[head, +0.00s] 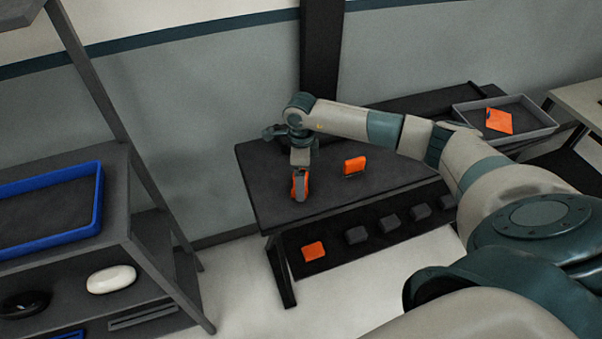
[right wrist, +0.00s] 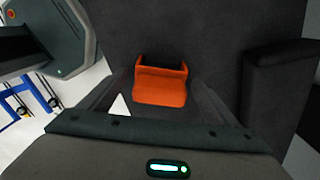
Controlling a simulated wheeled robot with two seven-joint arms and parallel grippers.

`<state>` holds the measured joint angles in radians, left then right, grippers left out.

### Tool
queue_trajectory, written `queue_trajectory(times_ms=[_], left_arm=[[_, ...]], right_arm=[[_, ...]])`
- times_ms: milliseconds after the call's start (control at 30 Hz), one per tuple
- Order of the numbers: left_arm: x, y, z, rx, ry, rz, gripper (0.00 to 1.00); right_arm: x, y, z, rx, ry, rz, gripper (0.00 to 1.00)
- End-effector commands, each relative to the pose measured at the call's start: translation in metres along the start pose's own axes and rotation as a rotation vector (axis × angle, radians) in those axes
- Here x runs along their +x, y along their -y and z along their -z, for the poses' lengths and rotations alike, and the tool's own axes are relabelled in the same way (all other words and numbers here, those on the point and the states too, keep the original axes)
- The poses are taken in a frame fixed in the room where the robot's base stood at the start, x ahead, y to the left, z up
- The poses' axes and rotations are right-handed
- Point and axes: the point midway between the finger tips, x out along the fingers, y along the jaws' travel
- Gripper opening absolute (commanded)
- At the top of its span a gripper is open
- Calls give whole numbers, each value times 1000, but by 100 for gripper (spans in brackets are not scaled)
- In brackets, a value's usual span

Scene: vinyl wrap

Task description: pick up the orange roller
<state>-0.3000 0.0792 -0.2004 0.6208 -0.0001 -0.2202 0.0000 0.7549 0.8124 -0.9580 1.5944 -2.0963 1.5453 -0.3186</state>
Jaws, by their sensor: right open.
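An orange object (head: 300,187), likely the orange roller, stands on the dark table (head: 265,205) near its front left. My right gripper (head: 300,172) points down right over it, its jaws open. In the right wrist view the orange piece (right wrist: 160,85) shows between the two spread fingers, with a dark gap at its top. I cannot tell whether the fingers touch it. A second orange piece (head: 355,165) stands upright on the table to the right, apart from the gripper. My left gripper is not in view.
A lower shelf of the table holds an orange block (head: 313,251) and several dark blocks (head: 390,223). A grey tray (head: 545,126) with an orange sheet (head: 498,120) stands at the right. A rack with a blue tray (head: 98,200) and a white oval object (head: 111,279) is at the left.

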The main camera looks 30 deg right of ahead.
Motion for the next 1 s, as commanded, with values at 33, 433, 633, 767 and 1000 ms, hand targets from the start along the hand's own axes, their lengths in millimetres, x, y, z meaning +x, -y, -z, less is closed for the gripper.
queue_trajectory(times_ms=[33, 433, 633, 767, 1000], left_arm=[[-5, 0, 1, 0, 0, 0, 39], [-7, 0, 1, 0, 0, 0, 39], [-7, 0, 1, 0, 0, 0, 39], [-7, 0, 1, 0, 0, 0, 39], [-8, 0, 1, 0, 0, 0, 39]], right_arm=[[5, -1, 0, 0, -1, -2, 83], [19, 0, 0, 0, 1, 1, 83], [19, 0, 0, 0, 1, 1, 83], [19, 0, 0, 0, 1, 1, 61], [18, 0, 0, 0, 1, 1, 36]])
